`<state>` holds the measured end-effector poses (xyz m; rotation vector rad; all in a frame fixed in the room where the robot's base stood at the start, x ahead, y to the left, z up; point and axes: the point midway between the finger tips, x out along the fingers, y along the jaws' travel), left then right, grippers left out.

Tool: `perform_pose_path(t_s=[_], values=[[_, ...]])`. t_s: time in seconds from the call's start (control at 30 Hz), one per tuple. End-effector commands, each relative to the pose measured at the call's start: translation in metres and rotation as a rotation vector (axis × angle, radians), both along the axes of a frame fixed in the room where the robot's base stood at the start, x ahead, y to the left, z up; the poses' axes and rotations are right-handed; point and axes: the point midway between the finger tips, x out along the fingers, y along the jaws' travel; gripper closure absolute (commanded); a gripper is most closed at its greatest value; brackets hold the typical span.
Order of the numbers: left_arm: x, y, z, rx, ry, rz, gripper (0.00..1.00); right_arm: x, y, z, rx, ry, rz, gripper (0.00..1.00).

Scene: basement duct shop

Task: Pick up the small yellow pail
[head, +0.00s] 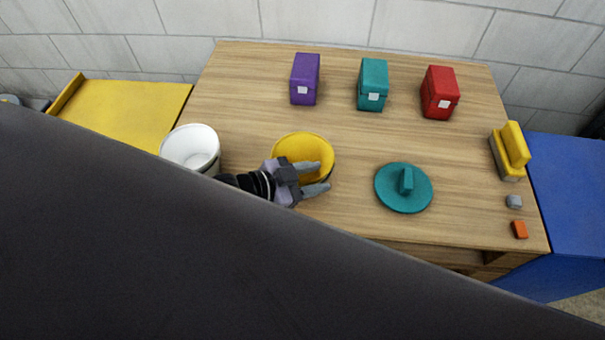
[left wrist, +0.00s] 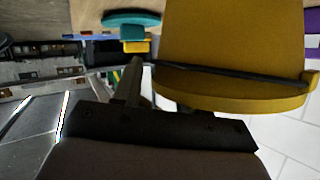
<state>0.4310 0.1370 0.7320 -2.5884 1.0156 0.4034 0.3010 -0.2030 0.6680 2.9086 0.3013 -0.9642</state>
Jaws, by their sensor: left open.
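The small yellow pail (head: 296,146) stands on the wooden table, left of its middle, with its open top facing up. In the left wrist view the pail (left wrist: 235,40) fills the upper right, and a dark bar crosses its side. My left gripper (head: 316,178) is open at the near side of the pail. Its fingers point right and overlap the pail's near rim and wall in the head view. I cannot tell whether they touch it. In the wrist view one finger shows just left of the pail. My right gripper is not in view.
A white pail (head: 190,150) stands left of the yellow one. A teal lid (head: 403,194) lies to the right. Purple (head: 305,78), teal (head: 373,84) and red (head: 440,92) boxes stand behind. A yellow brush (head: 512,150) and two small blocks are near the right edge.

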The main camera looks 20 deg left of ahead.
Motion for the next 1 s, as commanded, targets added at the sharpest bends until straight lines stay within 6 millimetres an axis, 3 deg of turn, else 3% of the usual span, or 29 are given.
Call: perform_pose_path(t_s=[0.1, 0.2, 0.23, 0.73, 0.87, 1.0], values=[[0.000, 0.000, 0.000, 0.000, 0.000, 0.000, 0.61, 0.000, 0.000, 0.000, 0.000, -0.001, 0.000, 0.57], [0.000, 0.000, 0.000, 0.000, 0.000, 0.000, 0.94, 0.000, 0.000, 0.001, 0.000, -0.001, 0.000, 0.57], [-0.001, 0.000, 0.000, 0.000, 0.000, 0.000, 1.00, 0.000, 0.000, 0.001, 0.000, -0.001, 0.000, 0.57], [0.000, 0.000, 0.009, -0.001, -0.003, -0.001, 1.00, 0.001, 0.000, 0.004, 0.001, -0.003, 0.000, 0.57], [0.000, 0.000, 0.025, -0.002, -0.003, -0.001, 1.00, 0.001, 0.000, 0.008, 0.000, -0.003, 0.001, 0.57], [0.000, 0.000, 0.059, -0.003, -0.007, -0.002, 1.00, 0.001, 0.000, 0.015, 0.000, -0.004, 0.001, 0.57]])
